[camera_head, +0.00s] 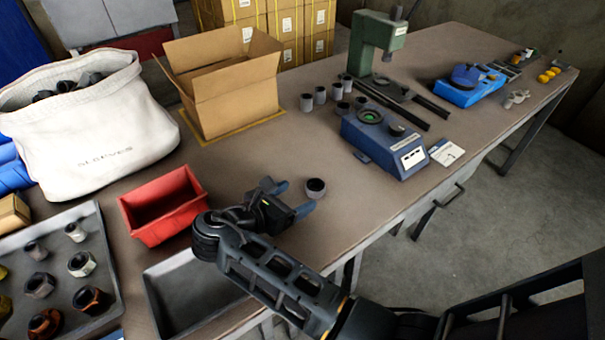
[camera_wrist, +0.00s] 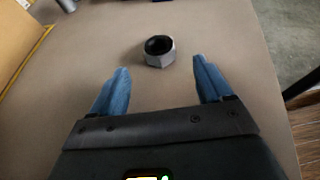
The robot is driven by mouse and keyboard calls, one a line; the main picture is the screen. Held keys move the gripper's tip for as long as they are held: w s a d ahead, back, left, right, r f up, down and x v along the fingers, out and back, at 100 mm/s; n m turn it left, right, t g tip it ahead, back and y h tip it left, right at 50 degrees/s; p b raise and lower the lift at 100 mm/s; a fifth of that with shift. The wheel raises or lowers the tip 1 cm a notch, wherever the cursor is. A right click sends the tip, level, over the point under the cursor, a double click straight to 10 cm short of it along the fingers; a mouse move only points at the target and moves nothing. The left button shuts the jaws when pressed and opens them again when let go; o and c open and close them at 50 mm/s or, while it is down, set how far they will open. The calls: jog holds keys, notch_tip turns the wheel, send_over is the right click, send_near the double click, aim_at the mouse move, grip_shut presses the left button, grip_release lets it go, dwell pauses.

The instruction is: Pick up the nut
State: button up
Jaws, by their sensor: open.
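A grey hexagonal nut with a dark hole (camera_head: 315,189) lies alone on the brown table, right of the red bin. It also shows in the wrist view (camera_wrist: 159,51), just beyond my fingertips and roughly centred between them. My gripper (camera_head: 294,196) is open and empty, its two blue fingers (camera_wrist: 162,75) spread apart and pointing toward the nut. The fingers are close to the nut but do not enclose it. Several other nuts (camera_head: 81,264) sit in a grey tray at the lower left.
A red bin (camera_head: 163,206) and an open cardboard box (camera_head: 228,95) stand left of and behind my gripper. A white bag (camera_head: 92,140) is at far left. A blue device (camera_head: 385,142) and several grey cylinders (camera_head: 320,95) stand farther right. The table around the nut is clear.

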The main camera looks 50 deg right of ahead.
aim_at(320, 184)
jog(key=shift+w+d, duration=0.15)
jog(key=shift+d, duration=0.1)
jog(key=shift+d+f, duration=0.2)
jog(key=shift+d, duration=0.15)
jog(key=x, duration=0.6)
jog(key=shift+d+p, duration=0.3)
jog(key=shift+d, duration=0.05)
jog(key=c, duration=1.2)
